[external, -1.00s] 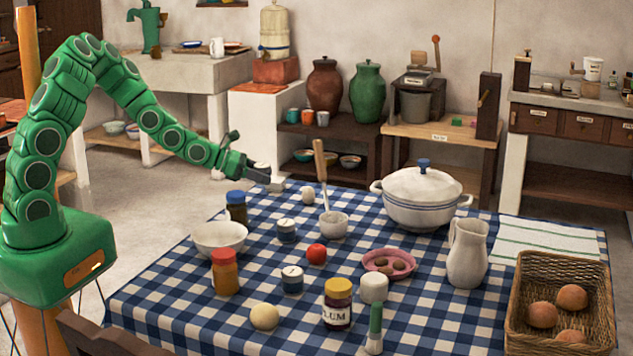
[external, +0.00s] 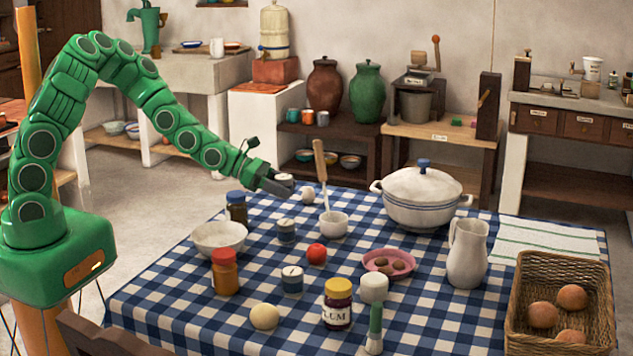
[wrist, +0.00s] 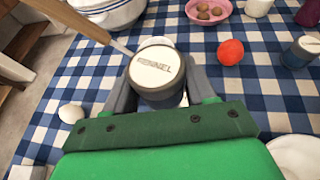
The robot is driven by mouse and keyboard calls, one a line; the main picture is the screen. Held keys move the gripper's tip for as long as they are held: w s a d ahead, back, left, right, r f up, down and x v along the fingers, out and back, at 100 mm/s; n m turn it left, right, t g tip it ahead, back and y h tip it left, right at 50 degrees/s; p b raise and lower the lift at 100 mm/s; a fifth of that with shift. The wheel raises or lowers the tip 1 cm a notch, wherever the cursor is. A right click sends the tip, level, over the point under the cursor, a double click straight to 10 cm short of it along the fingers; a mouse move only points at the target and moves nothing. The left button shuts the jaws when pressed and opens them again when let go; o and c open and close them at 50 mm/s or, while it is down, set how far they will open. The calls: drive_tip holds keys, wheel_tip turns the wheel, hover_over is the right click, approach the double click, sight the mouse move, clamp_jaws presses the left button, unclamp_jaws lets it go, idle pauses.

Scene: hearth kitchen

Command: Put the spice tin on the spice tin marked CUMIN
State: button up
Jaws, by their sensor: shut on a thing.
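My gripper (external: 282,186) is shut on a spice tin (wrist: 158,73) with a pale lid that reads FENNEL. The held tin also shows in the external view (external: 284,179), raised above the far left part of the table. Two similar blue-and-white tins stand on the checked cloth: one (external: 286,231) right of the white bowl, and one (external: 292,280) nearer the front. The front tin also shows at the right of the wrist view (wrist: 303,50). I cannot read CUMIN on either lid. The other tin is not clear in the wrist view.
A white pot with a spoon (external: 333,225), a red tomato (external: 316,254), a white bowl (external: 220,237), a blue-lidded jar (external: 236,206) and an orange jar (external: 225,272) stand near the tins. A large lidded pot (external: 420,200) is at the back.

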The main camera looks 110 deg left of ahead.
drive_tip(key=w+d+r+m+h, duration=0.1)
drive_tip(key=w+d+m+h, duration=0.2)
drive_tip(key=w+d, duration=0.75)
drive_tip(key=r+m+h, duration=0.1)
drive_tip(key=m+h, duration=0.1)
drive_tip(key=h, duration=0.1)
hover_over(292, 271)
drive_tip(key=shift+f, duration=3.75)
drive_tip(key=shift+f, duration=0.1)
drive_tip(key=o, duration=1.1)
drive_tip(key=shift+s+a, duration=0.1)
drive_tip(key=shift+s, duration=0.05)
drive_tip(key=shift+v, duration=5.95)
